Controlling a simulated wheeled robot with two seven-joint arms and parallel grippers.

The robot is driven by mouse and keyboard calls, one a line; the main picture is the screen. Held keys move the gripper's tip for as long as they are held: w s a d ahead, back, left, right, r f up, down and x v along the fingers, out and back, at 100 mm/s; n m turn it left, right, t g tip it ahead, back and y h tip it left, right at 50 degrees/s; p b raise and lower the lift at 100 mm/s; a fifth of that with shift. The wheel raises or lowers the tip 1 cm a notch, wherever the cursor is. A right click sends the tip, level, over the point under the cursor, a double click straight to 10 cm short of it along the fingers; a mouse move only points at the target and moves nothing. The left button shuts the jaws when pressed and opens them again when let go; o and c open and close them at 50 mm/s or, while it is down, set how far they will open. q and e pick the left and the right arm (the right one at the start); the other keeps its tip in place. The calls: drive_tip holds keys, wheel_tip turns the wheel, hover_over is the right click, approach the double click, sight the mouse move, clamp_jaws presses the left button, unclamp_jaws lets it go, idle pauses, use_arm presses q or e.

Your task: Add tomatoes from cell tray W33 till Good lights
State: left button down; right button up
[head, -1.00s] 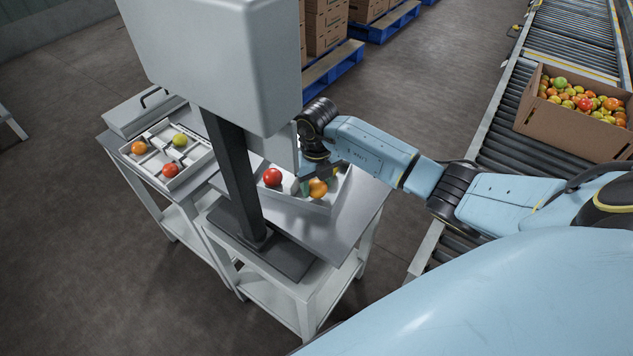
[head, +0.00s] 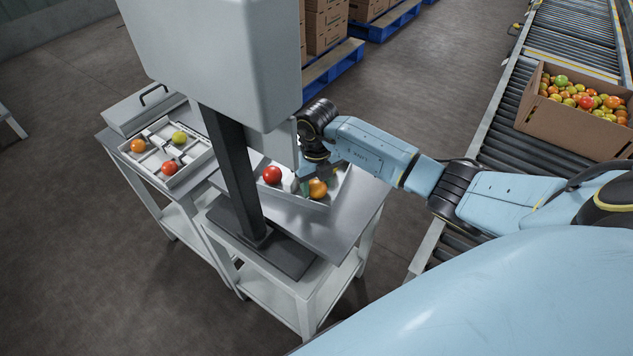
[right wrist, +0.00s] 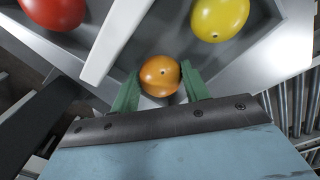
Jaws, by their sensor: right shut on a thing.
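My right gripper (head: 312,182) reaches into a grey tray (head: 313,205) on a steel-topped stand. Its green fingers are shut on an orange tomato (head: 318,189), which shows between them in the right wrist view (right wrist: 160,76). A red tomato (head: 272,175) lies in the same tray to the left, across a pale divider (right wrist: 112,40). A yellow tomato (right wrist: 219,17) lies ahead on the right in the wrist view. A second tray (head: 190,173) on the left table holds orange, yellow and red tomatoes in separate cells. No W33 label or Good light is readable. My left gripper is out of view.
A large grey housing (head: 215,60) on a dark column (head: 235,175) stands close left of my right gripper. A lidded grey case (head: 145,110) sits on the left table. A cardboard box (head: 570,135) of mixed tomatoes stands on the roller conveyor (head: 500,110) at right.

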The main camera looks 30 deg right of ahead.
drive_tip(key=shift+f, duration=0.15)
drive_tip(key=o, duration=0.8)
drive_tip(key=c, duration=0.3)
